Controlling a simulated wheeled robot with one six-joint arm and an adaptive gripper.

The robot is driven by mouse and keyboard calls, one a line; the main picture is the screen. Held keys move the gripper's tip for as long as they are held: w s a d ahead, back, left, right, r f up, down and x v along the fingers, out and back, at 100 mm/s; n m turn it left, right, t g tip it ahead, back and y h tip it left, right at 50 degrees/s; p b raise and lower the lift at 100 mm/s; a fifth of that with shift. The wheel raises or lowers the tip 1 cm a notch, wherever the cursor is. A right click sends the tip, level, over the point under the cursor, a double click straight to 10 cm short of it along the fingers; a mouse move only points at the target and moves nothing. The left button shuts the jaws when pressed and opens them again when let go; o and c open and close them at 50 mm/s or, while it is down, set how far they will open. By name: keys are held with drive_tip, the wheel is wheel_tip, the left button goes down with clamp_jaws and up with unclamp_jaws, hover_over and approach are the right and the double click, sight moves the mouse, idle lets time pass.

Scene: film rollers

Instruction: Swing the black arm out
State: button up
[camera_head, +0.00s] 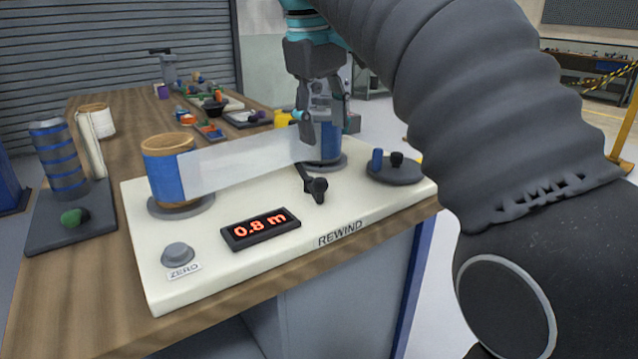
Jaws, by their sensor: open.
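The black arm (306,178) is a short lever with a dark knob at its near end, on the cream rewind panel (200,255). It lies in front of the right roller (326,142), just below the film strip (235,163). The strip spans from the left roller (168,175), a tan core with a blue band, to the right one. My gripper (322,118) is open and points down over the right roller, above and behind the black arm. It looks apart from the arm. The gripper partly hides the right roller.
A dark crank disc (395,174) with a blue peg sits at the panel's right end. A display (260,228) reads 0.8 m, beside a grey ZERO button (177,254). A blue-banded cylinder (60,160) stands left. Several small parts lie farther back on the wooden bench (135,105).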

sight(318, 178)
drive_tip(key=shift+n, duration=0.4)
drive_tip(key=w+f+b, duration=0.1)
drive_tip(key=f, duration=0.3)
drive_tip(key=f+b, duration=0.1)
drive_tip(key=f, duration=0.3)
drive_tip(key=w+f+b, duration=0.1)
drive_tip(key=f+b, duration=0.1)
drive_tip(key=f, duration=0.2)
drive_tip(key=shift+w+a+f, duration=0.1)
drive_tip(key=shift+w+a, duration=0.15)
drive_tip(key=shift+w, duration=0.05)
clamp_jaws()
